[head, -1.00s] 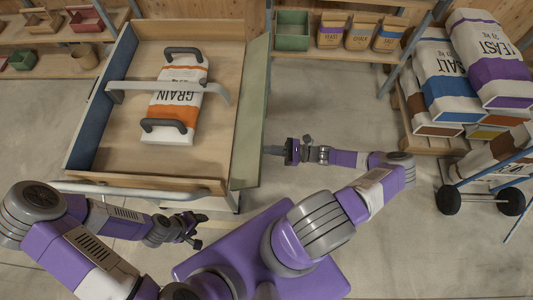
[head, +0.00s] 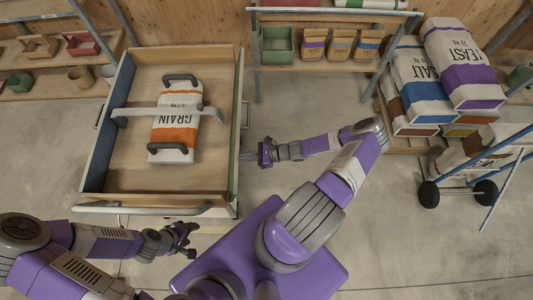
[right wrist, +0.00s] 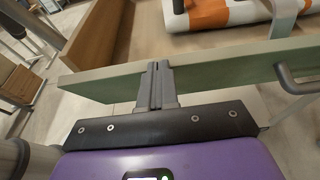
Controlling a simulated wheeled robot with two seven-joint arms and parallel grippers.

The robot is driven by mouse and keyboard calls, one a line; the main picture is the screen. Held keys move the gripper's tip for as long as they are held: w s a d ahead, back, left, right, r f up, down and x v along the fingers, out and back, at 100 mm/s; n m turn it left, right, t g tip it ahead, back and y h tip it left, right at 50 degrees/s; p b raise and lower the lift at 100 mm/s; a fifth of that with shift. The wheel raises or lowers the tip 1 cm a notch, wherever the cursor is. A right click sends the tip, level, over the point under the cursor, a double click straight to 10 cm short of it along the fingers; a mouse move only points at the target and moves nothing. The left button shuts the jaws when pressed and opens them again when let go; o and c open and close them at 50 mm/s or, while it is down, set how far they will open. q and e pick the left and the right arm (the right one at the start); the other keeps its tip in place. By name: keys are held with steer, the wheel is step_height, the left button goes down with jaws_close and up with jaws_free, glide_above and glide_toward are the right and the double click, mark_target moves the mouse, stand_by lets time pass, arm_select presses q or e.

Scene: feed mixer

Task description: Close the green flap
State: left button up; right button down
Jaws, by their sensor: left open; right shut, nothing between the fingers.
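The green flap (head: 238,130) forms the right side of the wooden feed mixer box (head: 175,64). In the head view it stands nearly upright, seen almost edge-on, along the box's right edge. In the right wrist view the flap (right wrist: 215,76) crosses the picture, with a grey handle (right wrist: 295,82) at its right; its left end is close to the wooden end wall. My right gripper (head: 246,156) is shut and empty, its fingertips (right wrist: 158,70) at the flap's outer face, seemingly touching it. My left gripper (head: 190,240) is open and empty in front of the box.
A grain bag (head: 176,120) lies in the box under a grey bar (head: 165,112). A grey rail (head: 140,209) runs along the box's front. Shelves stand behind. Stacked sacks (head: 455,65) and a blue-framed cart (head: 480,170) are at the right. The floor right of the box is clear.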

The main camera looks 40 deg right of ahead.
mark_target(236, 156)
arm_select(q)
steer(key=shift+r+p, duration=0.55)
steer(key=shift+r, duration=0.2)
arm_select(e)
steer(key=shift+w+a+r, duration=0.35)
steer(key=shift+w+a, duration=0.3)
steer(key=shift+a, duration=0.1)
steer(key=shift+w+a+r, duration=0.35)
steer(key=shift+w+a, duration=0.25)
steer(key=shift+a, duration=0.15)
steer(key=shift+d, duration=0.1)
steer(key=shift+s+d, duration=0.2)
steer(key=shift+d, duration=0.05)
arm_select(q)
steer(key=shift+s+d+f+b, duration=0.15)
steer(key=shift+s+f+b, duration=0.15)
steer(key=shift+f+b, duration=0.15)
arm_select(e)
steer(key=s+d+r, duration=0.6)
steer(key=d+r, duration=0.1)
steer(key=shift+s+d, duration=0.4)
